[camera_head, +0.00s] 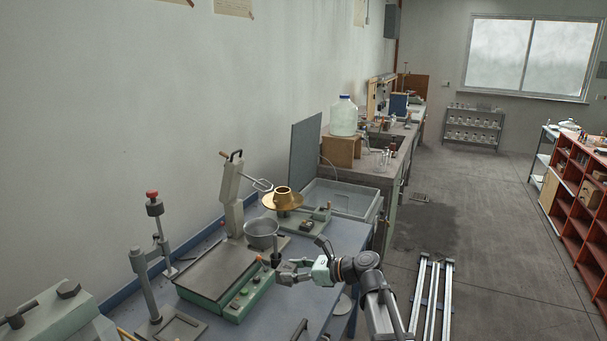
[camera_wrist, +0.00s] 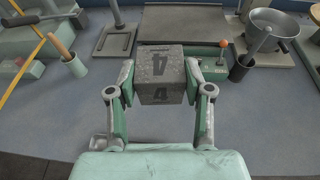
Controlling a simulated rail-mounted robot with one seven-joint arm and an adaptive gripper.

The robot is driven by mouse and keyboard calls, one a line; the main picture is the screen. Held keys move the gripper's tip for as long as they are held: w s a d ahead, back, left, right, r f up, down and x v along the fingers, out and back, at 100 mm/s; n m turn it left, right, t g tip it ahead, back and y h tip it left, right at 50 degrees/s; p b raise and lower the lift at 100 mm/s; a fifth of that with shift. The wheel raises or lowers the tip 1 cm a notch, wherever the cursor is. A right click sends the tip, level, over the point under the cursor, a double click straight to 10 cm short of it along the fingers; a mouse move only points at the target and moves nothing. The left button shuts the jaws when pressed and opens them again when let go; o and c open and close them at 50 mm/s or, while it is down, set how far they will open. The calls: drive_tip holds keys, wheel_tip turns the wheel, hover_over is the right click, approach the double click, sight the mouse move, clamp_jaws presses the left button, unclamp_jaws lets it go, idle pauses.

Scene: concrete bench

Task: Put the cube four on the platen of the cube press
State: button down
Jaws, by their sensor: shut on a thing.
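A dark grey cube with a black 4 on its top and front faces, cube four (camera_wrist: 160,78), sits between the fingers of my gripper (camera_wrist: 160,86) in the wrist view. My gripper is shut on it. In the head view my gripper (camera_head: 287,270) is at the bench's front edge, right of a green-based unit with a wide grey plate (camera_head: 218,268). In the wrist view that plate (camera_wrist: 182,20) lies beyond the cube, partly hidden by it. A red-knobbed column stand (camera_head: 150,225) with a square base is left of it. I cannot tell which unit is the cube press.
A dark cup with a rod (camera_wrist: 240,68) stands close right of the cube in the wrist view. A metal bowl (camera_head: 261,234) and a brass dish (camera_head: 283,199) stand behind the gripper. A pale green machine (camera_head: 65,315) is at the near left. Bare blue benchtop (camera_wrist: 60,115) lies at the front.

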drive_tip(key=s+d+f+m+t+h, duration=0.1)
drive_tip(key=s+d+f, duration=0.3)
drive_tip(key=d, duration=0.6)
drive_tip(key=s+d+f+m+t, duration=0.2)
drive_tip(key=s+d+f, duration=0.3)
drive_tip(key=d, duration=0.5)
drive_tip(key=shift+s+d+f+h, duration=0.15)
drive_tip(key=shift+s+f+h, duration=0.2)
drive_tip(key=shift+s, duration=0.7)
